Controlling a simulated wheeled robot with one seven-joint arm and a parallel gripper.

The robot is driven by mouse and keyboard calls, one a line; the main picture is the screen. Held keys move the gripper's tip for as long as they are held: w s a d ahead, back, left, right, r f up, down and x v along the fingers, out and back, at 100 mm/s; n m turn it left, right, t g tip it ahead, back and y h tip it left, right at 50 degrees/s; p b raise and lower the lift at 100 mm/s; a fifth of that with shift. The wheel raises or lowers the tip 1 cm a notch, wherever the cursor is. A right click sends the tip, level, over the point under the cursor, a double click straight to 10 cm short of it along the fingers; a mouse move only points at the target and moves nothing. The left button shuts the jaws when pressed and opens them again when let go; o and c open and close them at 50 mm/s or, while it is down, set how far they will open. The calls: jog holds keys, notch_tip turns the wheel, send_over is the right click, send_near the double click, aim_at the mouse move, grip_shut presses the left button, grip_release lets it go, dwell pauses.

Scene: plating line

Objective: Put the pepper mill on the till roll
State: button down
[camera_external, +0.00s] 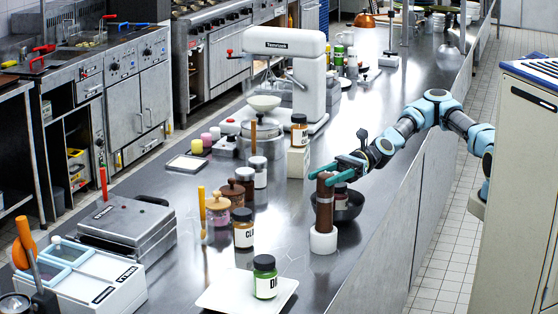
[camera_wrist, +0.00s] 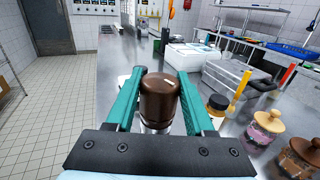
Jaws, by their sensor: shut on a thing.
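The pepper mill (camera_external: 325,208) is a dark brown upright cylinder in the middle of the outside view. My gripper (camera_external: 321,178) has its teal fingers shut on the mill near its top. In the wrist view the mill's rounded brown top (camera_wrist: 160,98) stands between the two fingers. The till roll (camera_external: 323,242) is a short white cylinder on the counter, directly below the mill. The mill's lower end meets the roll's top in the outside view; I cannot tell whether it rests there or hangs just above. The mill hides the roll in the wrist view.
A dark bowl (camera_external: 352,207) with a jar in it stands just right of the mill.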

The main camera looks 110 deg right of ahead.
jog(key=shift+f, duration=0.15)
jog(key=shift+c, duration=1.4)
grip_release()
